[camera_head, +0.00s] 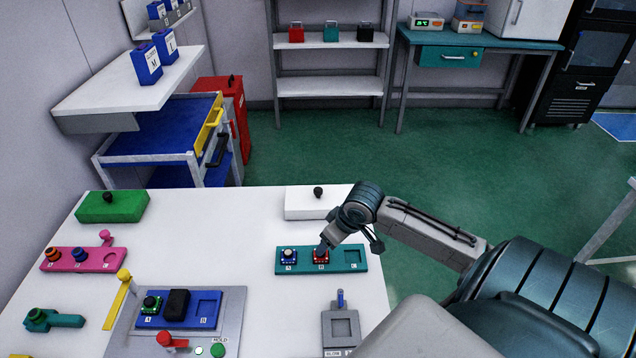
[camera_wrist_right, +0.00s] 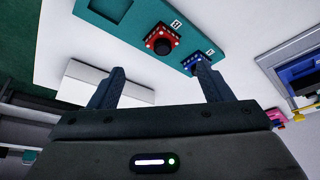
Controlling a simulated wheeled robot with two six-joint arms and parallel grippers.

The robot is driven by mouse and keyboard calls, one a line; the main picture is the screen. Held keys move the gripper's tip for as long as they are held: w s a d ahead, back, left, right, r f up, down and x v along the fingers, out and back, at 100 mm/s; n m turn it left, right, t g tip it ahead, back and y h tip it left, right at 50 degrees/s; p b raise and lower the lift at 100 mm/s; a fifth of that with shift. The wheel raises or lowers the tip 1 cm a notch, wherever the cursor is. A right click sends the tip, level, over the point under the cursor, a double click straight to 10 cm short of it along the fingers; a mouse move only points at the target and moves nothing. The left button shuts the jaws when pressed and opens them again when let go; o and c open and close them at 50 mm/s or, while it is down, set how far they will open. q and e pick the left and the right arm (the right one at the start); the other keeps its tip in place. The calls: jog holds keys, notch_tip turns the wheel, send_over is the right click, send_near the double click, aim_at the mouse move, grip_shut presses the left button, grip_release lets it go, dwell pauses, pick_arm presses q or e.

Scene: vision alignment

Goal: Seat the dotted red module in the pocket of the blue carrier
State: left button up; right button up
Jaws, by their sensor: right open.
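The dotted red module (camera_head: 321,258), with a dark knob, sits in pocket B of the teal tray (camera_head: 346,268). It also shows in the right wrist view (camera_wrist_right: 160,42), beyond the fingertips. My right gripper (camera_head: 324,246) is close to the red module in the head view and partly covers it. In the right wrist view its two fingers (camera_wrist_right: 158,78) are apart with nothing between them. The blue carrier (camera_head: 178,322) lies in a grey fixture at the front left. It holds a green module (camera_head: 151,304) at its left and a black block in the middle; its right pocket is empty.
A blue module (camera_head: 289,254) sits in pocket A of the teal tray, beside the red one. A pink tray (camera_head: 88,266), a yellow lever (camera_head: 122,278), a red knob (camera_head: 166,340) and a grey stand (camera_head: 341,326) are also here. A white box (camera_head: 306,206) stands behind the teal tray.

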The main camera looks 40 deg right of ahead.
aim_at(324, 257)
pick_arm(q)
jog(key=s+g, duration=0.1)
jog(key=s, duration=0.5)
pick_arm(e)
jog(key=shift+x, duration=1.05)
jog(key=shift+w+a+f, duration=0.1)
jog(key=shift+w+f, duration=0.25)
jog(key=shift+f, duration=0.15)
jog(key=shift+p+x, duration=0.5)
jog(key=shift+x, duration=0.3)
jog(key=shift+w+a+f+p, duration=0.1)
jog(key=shift+f+p, duration=0.15)
jog(key=shift+f, duration=0.2)
jog(key=shift+w+a+f+p, duration=0.1)
jog(key=shift+f+p, duration=0.1)
jog(key=shift+f, duration=0.25)
jog(key=shift+x, duration=0.95)
jog(key=shift+f, duration=0.1)
pick_arm(q)
jog(key=shift+t, duration=0.4)
jog(key=w, duration=0.1)
jog(key=w+r, duration=0.1)
jog(key=w, duration=0.1)
jog(key=w+r, duration=0.1)
jog(key=shift+w, duration=0.4)
pick_arm(e)
jog(key=c, duration=1)
